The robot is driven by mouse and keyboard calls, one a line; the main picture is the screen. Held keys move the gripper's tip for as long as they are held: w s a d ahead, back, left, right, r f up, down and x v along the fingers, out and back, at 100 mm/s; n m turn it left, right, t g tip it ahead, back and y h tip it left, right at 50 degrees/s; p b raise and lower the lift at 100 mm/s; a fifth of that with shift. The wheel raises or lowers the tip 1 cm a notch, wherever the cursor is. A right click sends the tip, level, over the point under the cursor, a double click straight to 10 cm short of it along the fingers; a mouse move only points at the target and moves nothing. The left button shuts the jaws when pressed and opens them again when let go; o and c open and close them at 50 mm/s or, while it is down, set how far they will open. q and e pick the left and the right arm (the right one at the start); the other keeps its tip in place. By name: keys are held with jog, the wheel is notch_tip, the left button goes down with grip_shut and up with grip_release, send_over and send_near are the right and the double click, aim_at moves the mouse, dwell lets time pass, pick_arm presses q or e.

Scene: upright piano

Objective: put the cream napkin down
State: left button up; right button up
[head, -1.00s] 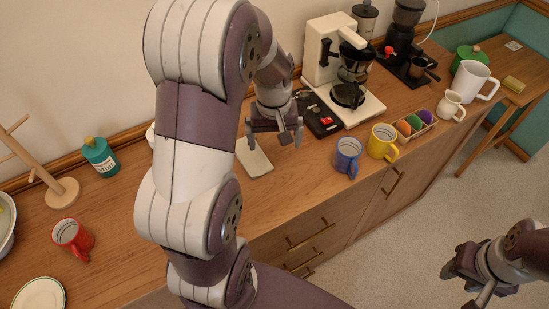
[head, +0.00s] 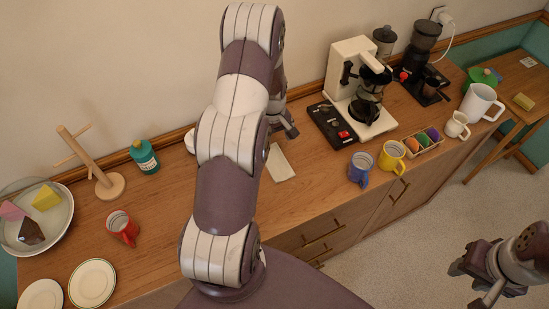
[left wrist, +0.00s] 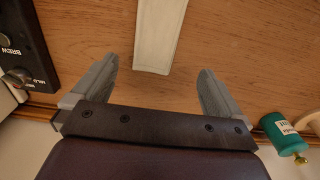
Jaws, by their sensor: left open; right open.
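The cream napkin (head: 280,163) lies flat on the wooden counter, left of the coffee maker. In the left wrist view the napkin (left wrist: 158,35) runs from the top edge down to between and beyond my finger tips, clear of both fingers. My left gripper (left wrist: 158,88) is open and empty, above the counter. In the head view my left gripper (head: 285,125) is partly hidden by my arm, near the napkin's wall-side end. My right gripper (head: 478,280) is open and empty over the floor at the lower right.
A coffee maker (head: 362,90), a black control box (head: 333,127), a blue mug (head: 361,169) and a yellow mug (head: 392,156) stand to the right. Bare counter surrounds the napkin's front end.

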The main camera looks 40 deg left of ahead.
aim_at(274, 157)
pick_arm(q)
jog(key=f, duration=0.3)
jog(key=shift+w+p, duration=0.3)
notch_tip(274, 157, down, 3)
jog(key=shift+s+a+f+p, duration=0.1)
jog(key=shift+p, duration=1.1)
jog(key=shift+d+f, duration=0.2)
jog(key=shift+f, duration=0.95)
jog(key=shift+w+f, duration=0.2)
jog(key=shift+w, duration=0.05)
jog(key=shift+s+a+r, duration=0.1)
jog(key=shift+s, duration=0.05)
jog(key=c, duration=1)
jog(key=shift+c, duration=0.5)
pick_arm(e)
notch_tip(274, 157, up, 4)
jog(key=shift+w+a+f, duration=0.1)
jog(key=shift+w+a, duration=0.05)
